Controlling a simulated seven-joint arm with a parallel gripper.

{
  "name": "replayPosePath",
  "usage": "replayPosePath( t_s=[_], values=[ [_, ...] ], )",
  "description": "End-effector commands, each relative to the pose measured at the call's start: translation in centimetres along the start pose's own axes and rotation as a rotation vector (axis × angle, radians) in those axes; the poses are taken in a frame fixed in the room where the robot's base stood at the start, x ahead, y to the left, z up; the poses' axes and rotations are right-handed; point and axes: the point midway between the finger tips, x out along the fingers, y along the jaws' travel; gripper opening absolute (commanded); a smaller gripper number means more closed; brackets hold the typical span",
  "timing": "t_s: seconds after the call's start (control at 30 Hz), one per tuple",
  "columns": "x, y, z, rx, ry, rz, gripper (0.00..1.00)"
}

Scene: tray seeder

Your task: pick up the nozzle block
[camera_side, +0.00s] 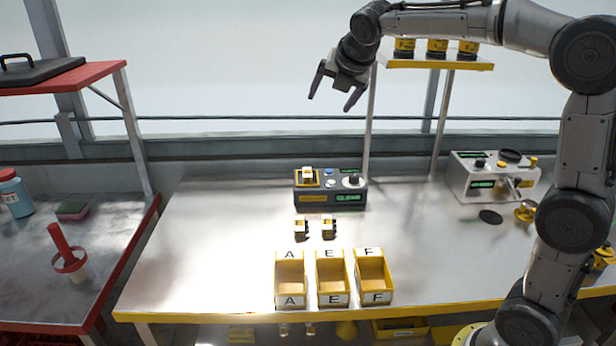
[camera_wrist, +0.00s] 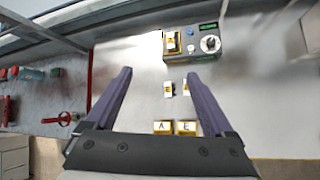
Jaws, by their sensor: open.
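Three small white-and-yellow blocks are in view, and I cannot tell for sure which is the nozzle block. One block (camera_side: 308,173) sits in a yellow seat on top of a dark grey device (camera_side: 318,198); it also shows in the wrist view (camera_wrist: 171,42). Two more blocks stand side by side on the table in front of the device, a left one (camera_side: 301,228) and a right one (camera_side: 328,228). In the wrist view the left one (camera_wrist: 168,89) bears a letter E. My gripper (camera_side: 331,101) is open and empty, high above the table; its fingers (camera_wrist: 157,76) frame the lower wrist view.
Yellow bins marked A (camera_side: 290,301), E (camera_side: 333,300) and F (camera_side: 376,298) stand near the front edge. A white device (camera_side: 462,182) is at the right. A raised yellow shelf (camera_side: 437,64) stands behind my arm. The table's left part is clear.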

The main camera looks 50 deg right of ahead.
Motion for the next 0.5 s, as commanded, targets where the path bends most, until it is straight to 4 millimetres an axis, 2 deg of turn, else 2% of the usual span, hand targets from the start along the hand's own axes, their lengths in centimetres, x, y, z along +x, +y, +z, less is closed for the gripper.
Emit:
replayPosePath(
  t_s=[0.03, 0.23, 0.4, 0.5],
  values=[
    [2.5, 0.7, 0.6, -0.065, -0.001, -0.022, 0.88],
    [11.8, 2.1, 2.0, -0.255, 0.007, -0.097, 0.88],
    [18.8, 1.2, 1.1, -0.278, 0.047, -0.161, 0.88],
    [21.6, 0.2, -0.1, -0.282, 0.080, -0.192, 0.88]
  ],
)
